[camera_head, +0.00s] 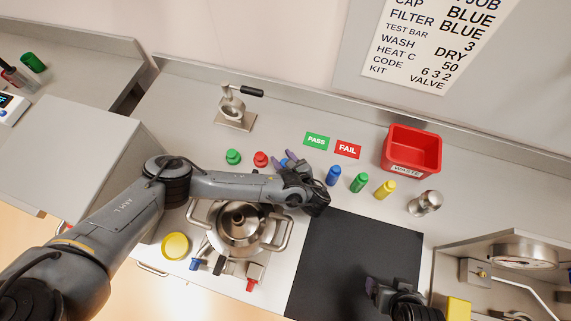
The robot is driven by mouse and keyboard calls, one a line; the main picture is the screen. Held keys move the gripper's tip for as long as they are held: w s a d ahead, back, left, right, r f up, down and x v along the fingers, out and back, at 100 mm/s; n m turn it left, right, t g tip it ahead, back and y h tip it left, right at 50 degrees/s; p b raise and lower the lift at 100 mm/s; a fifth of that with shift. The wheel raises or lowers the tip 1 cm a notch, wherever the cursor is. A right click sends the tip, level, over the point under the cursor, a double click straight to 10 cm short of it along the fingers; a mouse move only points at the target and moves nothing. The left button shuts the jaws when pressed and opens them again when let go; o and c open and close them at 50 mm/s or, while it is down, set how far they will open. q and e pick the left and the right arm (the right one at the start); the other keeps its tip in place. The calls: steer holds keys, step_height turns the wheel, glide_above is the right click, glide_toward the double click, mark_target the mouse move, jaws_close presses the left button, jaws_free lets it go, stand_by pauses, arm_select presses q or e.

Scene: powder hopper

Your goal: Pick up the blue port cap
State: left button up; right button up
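A blue port cap (284,162) stands on the bench at the right end of a short row with a green cap (233,157) and a red cap (261,159). Only a small part of the blue cap shows beside my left gripper (289,166), which is over or right at it. The wrist hides most of the fingers, so I cannot tell whether they touch the cap or are shut. My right gripper (376,290) is low in the picture, over the black mat's front right part; its fingers are too dark to read.
A steel hopper (238,228) with handles stands below my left forearm. Blue (333,175), green (359,183) and yellow (385,190) bottle-like pieces stand to the right. A red waste bin (411,150) is behind them. The black mat (345,255) is bare.

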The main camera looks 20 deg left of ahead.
arm_select(q)
steer(key=c, duration=0.6)
steer(key=shift+r, duration=0.1)
